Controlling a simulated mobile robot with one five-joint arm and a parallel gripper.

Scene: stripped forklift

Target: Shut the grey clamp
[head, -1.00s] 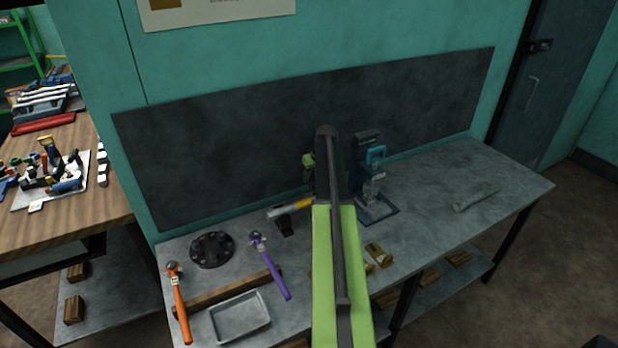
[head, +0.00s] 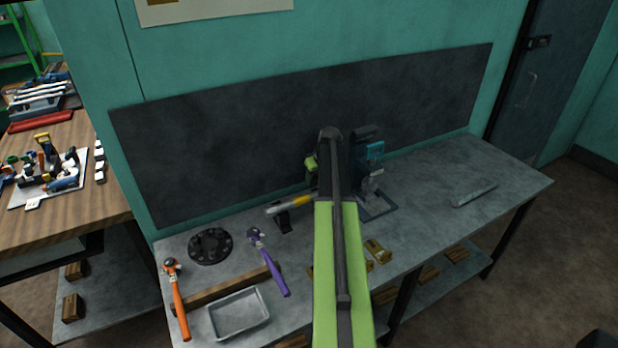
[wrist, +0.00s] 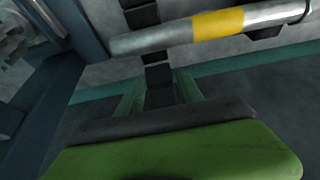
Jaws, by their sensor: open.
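What I take for the grey clamp is a grey bar with a yellow band (head: 301,201) on a small dark stand (head: 284,222) near the back of the bench. Its right part is hidden behind my arm. In the wrist view the silver bar (wrist: 170,36) with its yellow band runs across the top, slightly tilted. In the head view my gripper is mostly hidden behind my arm, close to the bar.
A dark press-like device with a blue part (head: 374,152) stands just right of my arm. A purple-handled hammer (head: 268,262), orange-handled hammer (head: 176,300), black flange (head: 210,246) and grey tray (head: 239,314) lie left. The right bench is mostly clear.

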